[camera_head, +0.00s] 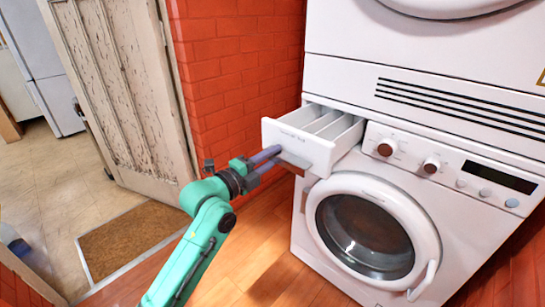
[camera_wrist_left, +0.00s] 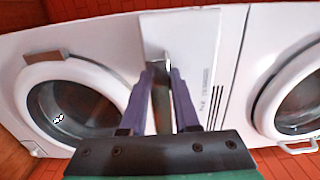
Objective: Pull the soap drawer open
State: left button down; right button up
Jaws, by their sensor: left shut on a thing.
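The soap drawer (camera_head: 298,143) is a white drawer at the top left of the lower washing machine (camera_head: 352,262). It stands well out from the machine, and its compartments show from above. My left gripper (camera_head: 272,160) is at the drawer's front, shut on its handle (camera_head: 294,160). In the left wrist view the purple fingers (camera_wrist_left: 162,72) reach up to the white drawer front (camera_wrist_left: 205,40), with the handle between them. The fingertips partly hide the handle. My right gripper is in neither view.
A second white machine (camera_head: 340,50) sits above the washer. The washer's round door (camera_head: 425,215) is closed, below the drawer. A red brick wall (camera_head: 235,70) and a worn wooden door (camera_head: 120,90) are at the left. The wooden floor (camera_head: 265,265) in front is clear.

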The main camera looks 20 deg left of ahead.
pick_arm(q)
jog(key=shift+d+f, duration=0.1)
jog(key=shift+f, duration=0.25)
jog(key=c, duration=0.8)
grip_release()
jog(key=shift+o, duration=0.4)
jog(key=shift+w, duration=0.15)
jog(key=shift+r, duration=0.1)
jog(key=shift+s, duration=0.2)
jog(key=p+v, duration=0.5)
jog(key=v, duration=0.9)
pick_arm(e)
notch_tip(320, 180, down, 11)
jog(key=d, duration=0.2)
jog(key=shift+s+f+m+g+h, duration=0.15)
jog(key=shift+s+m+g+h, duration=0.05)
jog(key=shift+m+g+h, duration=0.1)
